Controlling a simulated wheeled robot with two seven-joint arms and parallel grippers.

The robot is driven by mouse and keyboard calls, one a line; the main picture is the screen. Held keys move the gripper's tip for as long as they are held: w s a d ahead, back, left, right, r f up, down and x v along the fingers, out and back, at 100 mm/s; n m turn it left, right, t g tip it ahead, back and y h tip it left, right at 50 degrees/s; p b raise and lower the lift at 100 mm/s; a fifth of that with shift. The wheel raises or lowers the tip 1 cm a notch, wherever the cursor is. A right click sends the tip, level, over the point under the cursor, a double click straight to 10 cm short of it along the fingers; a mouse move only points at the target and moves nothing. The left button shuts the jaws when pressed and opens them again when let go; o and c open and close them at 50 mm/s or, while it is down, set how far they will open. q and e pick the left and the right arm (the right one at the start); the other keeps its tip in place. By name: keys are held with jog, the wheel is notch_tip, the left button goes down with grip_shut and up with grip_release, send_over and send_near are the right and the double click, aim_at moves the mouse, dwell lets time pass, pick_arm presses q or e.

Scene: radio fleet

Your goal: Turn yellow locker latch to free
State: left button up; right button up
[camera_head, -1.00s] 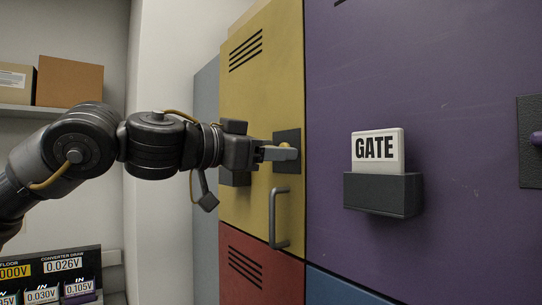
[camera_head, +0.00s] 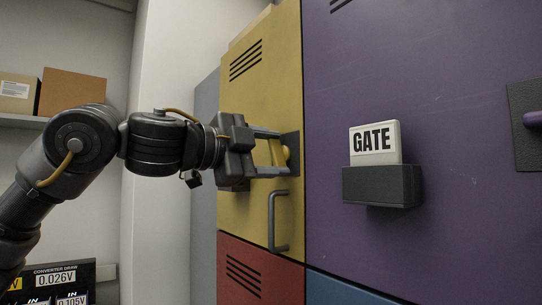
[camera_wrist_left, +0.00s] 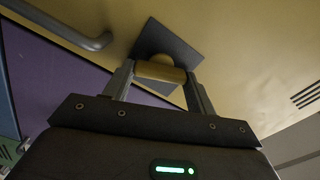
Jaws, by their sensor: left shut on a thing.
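The yellow locker (camera_head: 240,105) stands left of the purple one in the head view. Its yellow latch (camera_head: 286,153) sits on a dark square plate (camera_head: 294,147) near the door's right edge. My left gripper (camera_head: 277,152) is shut on the latch, with one finger above and one below it. In the left wrist view the latch bar (camera_wrist_left: 158,71) lies crosswise between the two fingers, in front of the dark plate (camera_wrist_left: 165,42). The fingers hide part of the latch in the head view. My right gripper is not in view.
A grey door handle (camera_head: 273,222) is just below the latch. The purple locker (camera_head: 430,70) carries a holder (camera_head: 382,186) with a GATE card (camera_head: 375,143). A red door (camera_head: 255,270) is below. Cardboard boxes (camera_head: 72,93) stand on a shelf at left.

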pick_arm(q)
jog(key=shift+m, duration=2.1)
jog(key=o, duration=1)
jog(key=shift+f, duration=0.1)
jog(key=shift+s+a+f+b, duration=0.1)
jog(key=shift+s+a+b, duration=0.15)
jog(key=shift+b, duration=0.15)
jog(key=shift+b+v, duration=1.85)
jog(key=shift+v, duration=3.2)
jog(key=shift+w, duration=0.1)
